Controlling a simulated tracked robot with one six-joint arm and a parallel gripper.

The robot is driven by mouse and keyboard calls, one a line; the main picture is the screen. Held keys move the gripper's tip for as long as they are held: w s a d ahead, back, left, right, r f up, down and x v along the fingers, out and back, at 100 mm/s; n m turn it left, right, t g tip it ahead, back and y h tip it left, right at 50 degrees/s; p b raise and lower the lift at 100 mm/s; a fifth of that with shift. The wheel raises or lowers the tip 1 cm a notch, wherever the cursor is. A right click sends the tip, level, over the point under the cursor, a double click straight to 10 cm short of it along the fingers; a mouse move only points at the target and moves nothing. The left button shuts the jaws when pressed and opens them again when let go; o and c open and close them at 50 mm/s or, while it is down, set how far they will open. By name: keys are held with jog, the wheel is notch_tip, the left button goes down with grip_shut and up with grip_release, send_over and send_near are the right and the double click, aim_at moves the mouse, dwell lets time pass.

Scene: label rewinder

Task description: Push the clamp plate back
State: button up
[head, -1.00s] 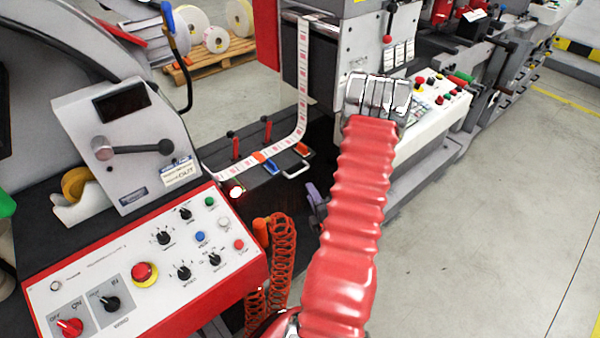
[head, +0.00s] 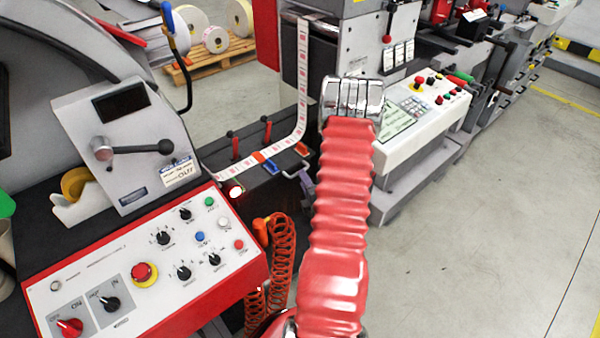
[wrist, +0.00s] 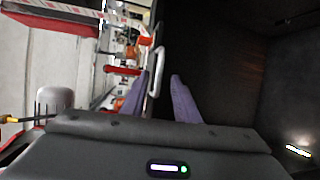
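A dark splice table carries the label web (head: 270,152) beside two red-topped clamp levers (head: 267,130). A pale U-shaped handle (head: 291,172) sits at its front edge, probably the clamp plate's; the plate itself is not clearly distinguishable. The handle shows in the wrist view (wrist: 156,72), close to my left fingertip. In the head view a purple finger (head: 307,184) shows beside the handle, partly hidden by my red arm. I cannot tell whether it touches.
A red-edged control panel (head: 120,270) stands at front left, with an orange coiled cable (head: 283,260) next to it. A white keypad console (head: 420,110) is behind my arm at right. Small orange (head: 302,149) and blue (head: 271,166) parts sit near the handle. Open floor lies right.

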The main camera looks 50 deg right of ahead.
jog(key=x, duration=0.6)
jog(key=shift+c, duration=0.5)
